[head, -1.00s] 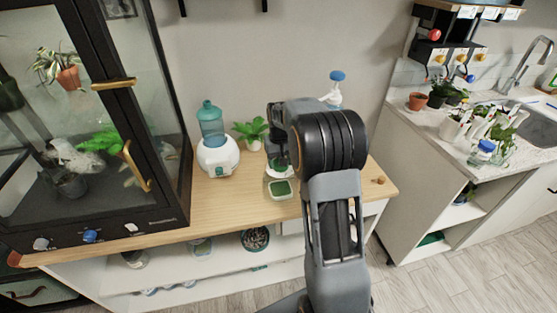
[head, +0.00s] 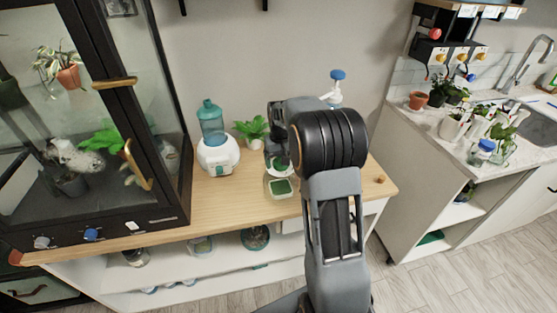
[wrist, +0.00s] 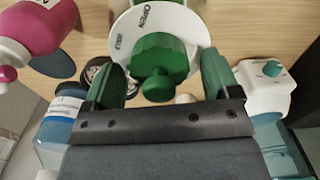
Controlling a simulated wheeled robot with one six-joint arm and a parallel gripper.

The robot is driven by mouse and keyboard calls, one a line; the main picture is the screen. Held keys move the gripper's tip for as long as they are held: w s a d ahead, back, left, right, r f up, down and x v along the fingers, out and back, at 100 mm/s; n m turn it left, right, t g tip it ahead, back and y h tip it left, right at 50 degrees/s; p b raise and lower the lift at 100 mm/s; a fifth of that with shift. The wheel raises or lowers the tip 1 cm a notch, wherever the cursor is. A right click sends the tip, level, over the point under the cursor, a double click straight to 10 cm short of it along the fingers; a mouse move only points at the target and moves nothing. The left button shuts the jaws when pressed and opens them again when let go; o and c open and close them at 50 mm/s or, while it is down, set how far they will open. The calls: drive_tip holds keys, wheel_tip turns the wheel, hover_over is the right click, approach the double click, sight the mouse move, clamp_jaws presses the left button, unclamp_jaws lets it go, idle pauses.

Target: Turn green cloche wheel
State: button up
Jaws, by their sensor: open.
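The green wheel (wrist: 158,60) is a lobed knob on a white round disc (wrist: 185,18) with lettering, part of it reading "OPEN". My gripper (wrist: 160,78) is open, with one green finger on each side of the wheel. Gaps show between the fingers and the wheel, so it is not gripped. In the head view my gripper (head: 279,160) is over the white disc near the back of the wooden counter, and my arm hides part of it. The rest of the cloche is mostly hidden.
A white device with a teal tank (head: 211,123) stands left of my gripper, by a small plant (head: 252,128). A pink bottle (wrist: 38,25) and a blue-white bottle (wrist: 60,125) are close in the wrist view. A glass cabinet (head: 100,150) stands at left.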

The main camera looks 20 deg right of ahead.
drive_tip(key=shift+r, duration=0.15)
wheel_tip(320, 180, up, 14)
drive_tip(key=shift+f+p, duration=0.25)
drive_tip(key=shift+p, duration=0.15)
idle(0.7)
drive_tip(key=f, duration=0.2)
drive_tip(key=s+f, duration=0.1)
drive_tip(key=shift+s+a+f, duration=0.1)
drive_tip(key=shift+a+f, duration=0.15)
drive_tip(key=shift+f, duration=0.15)
drive_tip(key=s+a+t, duration=0.1)
drive_tip(key=s+a, duration=0.2)
drive_tip(key=s, duration=0.4)
drive_tip(key=s+a+n+t+p, duration=0.1)
drive_tip(key=s+a, duration=0.3)
drive_tip(key=s, duration=0.3)
drive_tip(key=s+a+t+p, duration=0.1)
drive_tip(key=s+a, duration=0.3)
drive_tip(key=s, duration=0.3)
drive_tip(key=shift+s+t, duration=0.25)
drive_tip(key=shift+t, duration=0.05)
